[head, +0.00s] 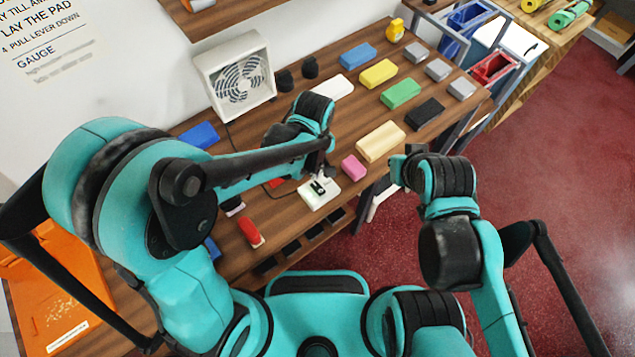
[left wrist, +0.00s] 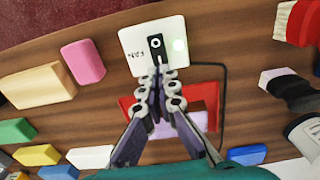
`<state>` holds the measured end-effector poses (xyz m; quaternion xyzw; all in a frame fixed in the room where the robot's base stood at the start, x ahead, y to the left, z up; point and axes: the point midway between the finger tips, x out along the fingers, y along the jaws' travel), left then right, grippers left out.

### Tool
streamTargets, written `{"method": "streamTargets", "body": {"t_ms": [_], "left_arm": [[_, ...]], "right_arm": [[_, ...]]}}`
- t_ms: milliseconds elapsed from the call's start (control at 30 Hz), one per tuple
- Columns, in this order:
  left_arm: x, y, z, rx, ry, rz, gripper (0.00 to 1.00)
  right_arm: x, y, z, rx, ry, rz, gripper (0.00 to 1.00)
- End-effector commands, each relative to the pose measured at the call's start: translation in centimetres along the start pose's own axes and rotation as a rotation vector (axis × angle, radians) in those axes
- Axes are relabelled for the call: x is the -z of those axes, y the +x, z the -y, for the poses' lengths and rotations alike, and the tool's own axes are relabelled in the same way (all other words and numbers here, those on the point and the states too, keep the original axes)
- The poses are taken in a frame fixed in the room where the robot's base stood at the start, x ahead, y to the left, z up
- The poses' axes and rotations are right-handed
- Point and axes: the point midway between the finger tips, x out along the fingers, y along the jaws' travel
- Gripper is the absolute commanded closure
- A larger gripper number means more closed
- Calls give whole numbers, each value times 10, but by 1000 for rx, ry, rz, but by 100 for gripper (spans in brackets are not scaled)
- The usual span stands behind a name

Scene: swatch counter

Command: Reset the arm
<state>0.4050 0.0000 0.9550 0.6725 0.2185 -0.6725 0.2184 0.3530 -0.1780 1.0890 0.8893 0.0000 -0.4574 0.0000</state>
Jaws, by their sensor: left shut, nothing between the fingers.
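My left gripper (head: 322,174) is over the wooden counter (head: 235,262), beside a white switch plate (head: 312,197). In the left wrist view the fingers (left wrist: 161,72) are shut with nothing between them. Their tips are at the lower end of a black rocker on the plate (left wrist: 135,42), which is marked FAN and shows a green light. I cannot tell if they touch it. My right gripper (head: 398,170) is off the counter's front edge, seen from above; its fingers are mostly hidden.
A white box fan (head: 238,78) stands against the wall. A pink block (head: 353,167) and a cream block (head: 381,142) lie right of the plate, with several coloured blocks beyond. A red-and-white item (head: 250,232) and an orange panel (head: 60,300) are at left.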

Motion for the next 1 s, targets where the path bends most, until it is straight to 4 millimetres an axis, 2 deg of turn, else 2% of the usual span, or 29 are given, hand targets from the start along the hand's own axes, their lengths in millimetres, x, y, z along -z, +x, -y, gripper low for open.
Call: {"method": "streamTargets", "body": {"t_ms": [33, 233, 833, 1000], "left_arm": [[0, -7, 0, 0, 0, 0, 100], [0, -21, 0, 0, 0, 0, 100], [1, -21, 1, -2, 2, -1, 100], [13, -35, 17, -51, 55, -33, 100]], "right_arm": [[4, -5, 0, 0, 0, 0, 100], [10, -13, 0, 0, 0, 0, 100], [9, -12, 0, 0, 0, 0, 100], [4, -6, 0, 0, 0, 0, 100]]}}
